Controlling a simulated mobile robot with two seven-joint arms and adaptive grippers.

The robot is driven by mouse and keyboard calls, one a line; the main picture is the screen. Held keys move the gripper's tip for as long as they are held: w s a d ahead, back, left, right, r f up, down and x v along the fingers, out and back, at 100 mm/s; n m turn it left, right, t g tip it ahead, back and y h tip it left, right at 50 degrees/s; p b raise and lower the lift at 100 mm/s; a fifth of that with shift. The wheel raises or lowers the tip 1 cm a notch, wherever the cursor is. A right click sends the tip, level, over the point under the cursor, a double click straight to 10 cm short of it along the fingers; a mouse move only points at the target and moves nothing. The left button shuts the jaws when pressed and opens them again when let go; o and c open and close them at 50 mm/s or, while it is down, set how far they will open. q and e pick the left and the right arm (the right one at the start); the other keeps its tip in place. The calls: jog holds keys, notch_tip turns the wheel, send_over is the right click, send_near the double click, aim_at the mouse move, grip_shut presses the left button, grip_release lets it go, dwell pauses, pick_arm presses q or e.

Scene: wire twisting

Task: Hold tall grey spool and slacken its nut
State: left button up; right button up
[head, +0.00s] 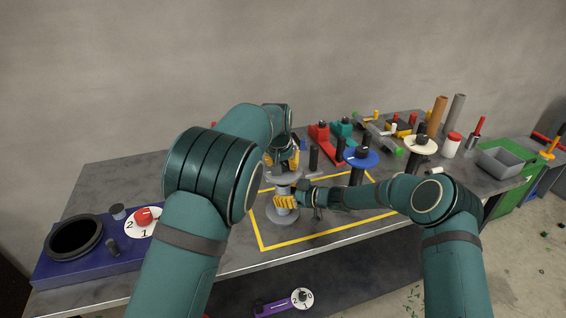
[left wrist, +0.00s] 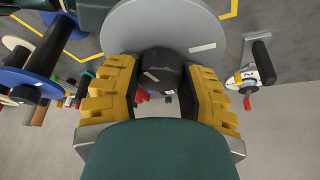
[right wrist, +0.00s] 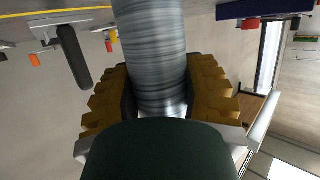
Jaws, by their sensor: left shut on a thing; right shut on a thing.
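The tall grey spool (head: 281,215) stands upright inside the yellow outline on the bench. My right gripper (head: 286,202) comes in from the right and is shut around its wire-wound body (right wrist: 155,45), between the flanges. My left gripper (head: 283,158) is above the spool, pointing down. In the left wrist view, its yellow fingers are shut on the black nut (left wrist: 160,68) over the grey top flange (left wrist: 170,22). The nut is hidden by the left gripper in the head view.
A blue spool (head: 360,160) and a white spool (head: 420,145) stand to the right. Red (head: 322,140) and teal (head: 341,130) tools lie behind. A blue box (head: 85,262) with a black ring and a dial (head: 142,221) is at the left. A grey bin (head: 500,160) is at the right end.

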pick_arm(q)
jog(key=shift+n, duration=0.3)
jog(key=n+y, duration=0.1)
jog(key=n, duration=0.2)
jog(key=shift+f+n+y, duration=0.1)
jog(key=shift+n+y, duration=0.3)
jog(key=n+y, duration=0.1)
jog(key=n, duration=0.2)
jog(key=shift+n, duration=0.3)
jog(key=n+g+y, duration=0.1)
jog(key=n, duration=0.2)
jog(key=shift+n+y, duration=0.3)
jog(key=shift+n+g+y, duration=0.3)
jog(key=shift+n+g, duration=0.4)
jog(key=shift+n, duration=1.2)
jog(key=o, duration=1.2)
